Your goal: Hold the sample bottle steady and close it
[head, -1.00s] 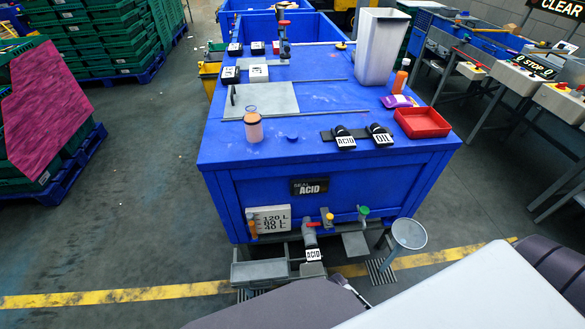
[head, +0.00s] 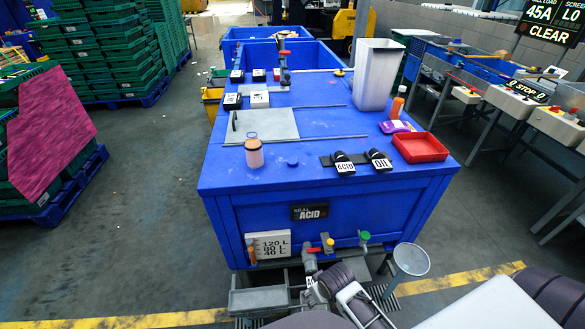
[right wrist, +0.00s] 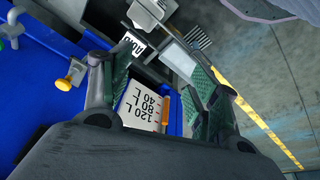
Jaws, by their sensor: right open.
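The sample bottle (head: 254,153) is a small pinkish container with a clear rim at its top. It stands upright on the blue bench, in front of the grey plate. A small blue disc (head: 292,162), which looks like its cap, lies flat to the bottle's right. My right gripper (right wrist: 158,75) is open and empty in the right wrist view, with green pads facing each other. It is low in front of the bench, well away from bottle and disc; neither shows in the wrist view. My left gripper is not in view.
The blue bench (head: 240,182) carries a grey plate (head: 280,124), black ACID and OIL labelled items (head: 344,164), a red tray (head: 420,147), an orange bottle (head: 397,104) and a tall white bin (head: 376,76). Taps and a level sign (head: 268,246) are on its front.

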